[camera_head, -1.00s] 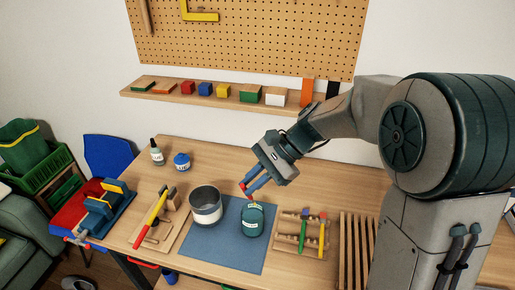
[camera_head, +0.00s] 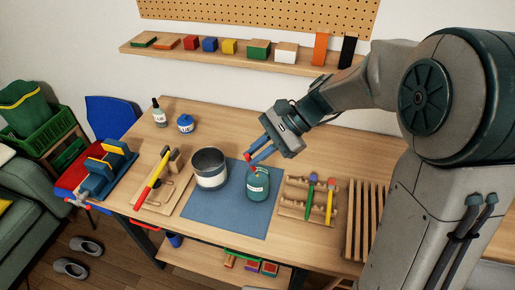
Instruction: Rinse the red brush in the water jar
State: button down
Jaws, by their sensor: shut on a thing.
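My gripper (camera_head: 261,150) is shut on the red brush (camera_head: 252,157), of which only small red parts show at the blue fingertips. It is just above a teal jar with a pale label (camera_head: 258,186), which stands on the right part of a blue mat (camera_head: 222,215). A red bit shows at the jar's mouth. I cannot tell how far the brush reaches inside, and its lower end is hidden. I cannot read the label. A larger grey pot with a white band (camera_head: 211,178) stands left of the jar, apart from it.
A board (camera_head: 176,199) with a red-and-yellow hammer-like tool lies left. A slatted rack (camera_head: 365,222) stands right.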

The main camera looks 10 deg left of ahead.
jog(key=w+f+b, duration=0.3)
jog(key=f+b, duration=0.1)
jog(key=f, duration=0.4)
jog(key=shift+w+d+f, duration=0.25)
jog(key=shift+w, duration=0.15)
dwell(0.3)
